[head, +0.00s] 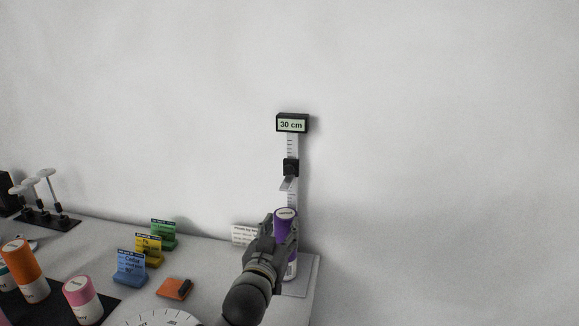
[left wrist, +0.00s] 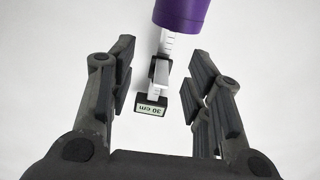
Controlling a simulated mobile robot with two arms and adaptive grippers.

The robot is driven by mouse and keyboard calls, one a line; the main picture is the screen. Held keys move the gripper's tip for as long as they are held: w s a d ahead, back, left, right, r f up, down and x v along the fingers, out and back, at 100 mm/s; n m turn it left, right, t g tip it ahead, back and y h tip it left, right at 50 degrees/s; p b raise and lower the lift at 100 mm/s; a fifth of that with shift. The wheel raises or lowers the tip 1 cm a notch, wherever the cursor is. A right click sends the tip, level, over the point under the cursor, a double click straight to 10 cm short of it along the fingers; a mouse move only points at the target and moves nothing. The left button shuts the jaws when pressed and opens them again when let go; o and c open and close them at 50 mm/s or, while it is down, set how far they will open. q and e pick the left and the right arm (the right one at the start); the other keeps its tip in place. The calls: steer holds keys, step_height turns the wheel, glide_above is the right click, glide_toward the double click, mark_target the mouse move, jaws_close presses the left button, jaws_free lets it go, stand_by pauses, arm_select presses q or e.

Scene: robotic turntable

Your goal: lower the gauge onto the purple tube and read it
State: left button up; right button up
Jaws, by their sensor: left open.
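The purple tube (head: 285,222) stands upright at the foot of the gauge in the head view. Its purple end also shows at the top of the left wrist view (left wrist: 182,14). The gauge is a white ruled post with a display (head: 292,124) that reads "30 cm". Its black slider (head: 290,168) with a pale arm sits above the tube's top, apart from it. The display also shows in the left wrist view (left wrist: 152,107). My left gripper (head: 278,236) is open, with its fingers beside the tube. My right gripper is not in view.
Blue, yellow and green labelled stands (head: 131,268) are left of my arm, with an orange block (head: 174,288) near them. An orange tube (head: 25,270) and a pink tube (head: 82,299) stand further left. A white dial (head: 162,318) is at the front. The wall is close behind.

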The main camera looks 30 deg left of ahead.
arm_select(q)
steer(key=p, duration=0.2)
glide_toward(289, 171)
steer(key=shift+y, duration=0.3)
steer(key=p+x, duration=0.3)
steer(key=x, duration=0.7)
steer(key=shift+w+f+p, duration=0.1)
steer(key=shift+w+p, duration=0.2)
steer(key=shift+w, duration=0.05)
